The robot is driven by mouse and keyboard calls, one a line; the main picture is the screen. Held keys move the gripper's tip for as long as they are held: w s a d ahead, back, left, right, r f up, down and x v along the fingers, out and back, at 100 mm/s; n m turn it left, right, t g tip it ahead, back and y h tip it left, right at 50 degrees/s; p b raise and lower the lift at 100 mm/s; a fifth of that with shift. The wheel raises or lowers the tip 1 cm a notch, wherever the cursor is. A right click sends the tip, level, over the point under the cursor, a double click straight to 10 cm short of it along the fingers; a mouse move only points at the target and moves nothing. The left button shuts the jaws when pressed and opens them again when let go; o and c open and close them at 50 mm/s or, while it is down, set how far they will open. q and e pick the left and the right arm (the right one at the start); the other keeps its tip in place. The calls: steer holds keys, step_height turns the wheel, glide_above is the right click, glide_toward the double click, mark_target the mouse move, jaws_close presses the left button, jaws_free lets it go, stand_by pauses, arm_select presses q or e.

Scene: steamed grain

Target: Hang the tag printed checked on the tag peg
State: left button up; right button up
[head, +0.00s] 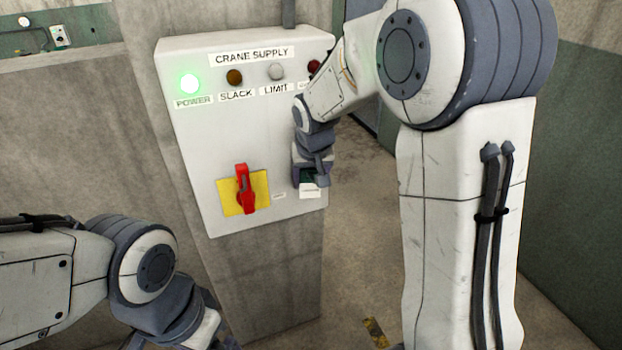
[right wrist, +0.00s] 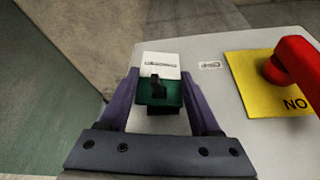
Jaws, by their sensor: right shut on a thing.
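My right gripper (head: 311,180) is at the lower right of the crane supply panel (head: 208,133), beside its right edge. It is shut on a tag (head: 309,192) with a white printed face and a green part. In the right wrist view the tag (right wrist: 161,66) sits between the two fingers of the gripper (right wrist: 160,88). The print is too small to read. A small dark stub (right wrist: 155,84) stands at the green part; I cannot tell whether it is the peg or whether the tag is on it. My left arm is at the lower left, its gripper out of view.
A red rotary handle (head: 243,188) on a yellow plate (head: 261,186) projects left of the tag. A small label (right wrist: 209,65) is on the panel beside the tag. The green power lamp (head: 190,84) is lit. Open floor (head: 350,230) shows right of the panel.

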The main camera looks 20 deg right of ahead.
steer(key=o, duration=1.4)
steer(key=b+v, duration=0.1)
steer(key=v, duration=0.9)
steer(key=shift+s+r, duration=0.15)
steer(key=shift+r, duration=0.05)
steer(key=shift+f, duration=0.1)
steer(key=p+x, duration=0.1)
steer(key=x, duration=0.9)
steer(key=shift+f, duration=0.25)
steer(key=shift+s+r, duration=0.2)
steer(key=shift+s, duration=0.8)
steer(key=shift+r, duration=0.1)
